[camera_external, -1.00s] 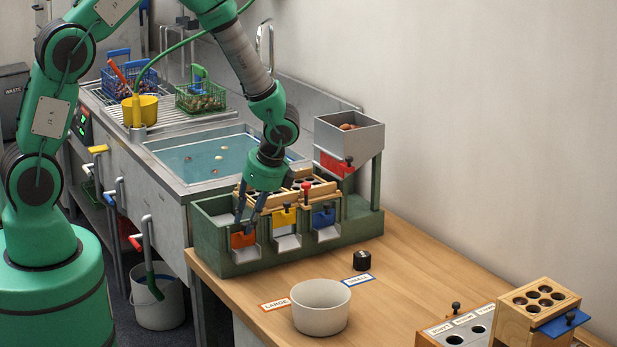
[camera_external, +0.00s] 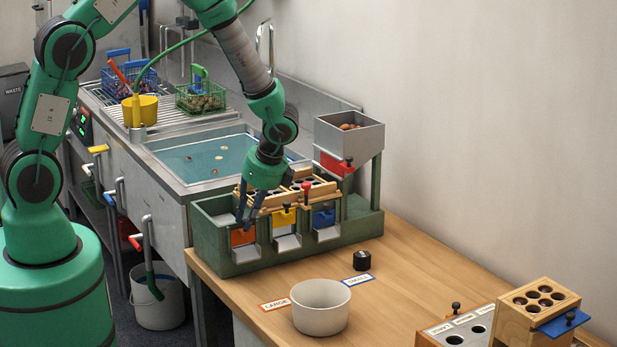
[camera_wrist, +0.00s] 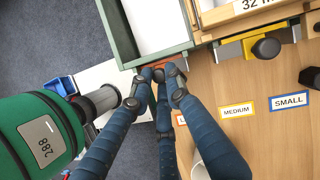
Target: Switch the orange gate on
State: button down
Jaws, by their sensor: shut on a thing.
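The orange gate (camera_external: 243,237) is at the left front of the green sorter (camera_external: 225,262), over the leftmost outlet. My gripper (camera_external: 246,222) points down at the top of this gate, its fingers close together and shut on the gate's handle, which they hide. In the wrist view my gripper (camera_wrist: 160,76) has its fingertips together at the sorter's front edge.
The yellow gate (camera_external: 284,217) and blue gate (camera_external: 323,217) stand to the right, with a wooden sieve (camera_external: 270,203) just behind. A pale bowl (camera_external: 321,310) and black knob-like object (camera_external: 361,260) stand on the table (camera_external: 420,270). The water basin (camera_external: 205,160) lies behind.

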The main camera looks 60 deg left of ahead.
notch_tip(320, 180, up, 3)
jog(key=shift+f+p, duration=0.2)
jog(key=shift+p, duration=0.55)
jog(key=shift+w+r, duration=0.1)
jog(key=c, duration=1.9)
grip_release()
jog(key=shift+r, duration=0.15)
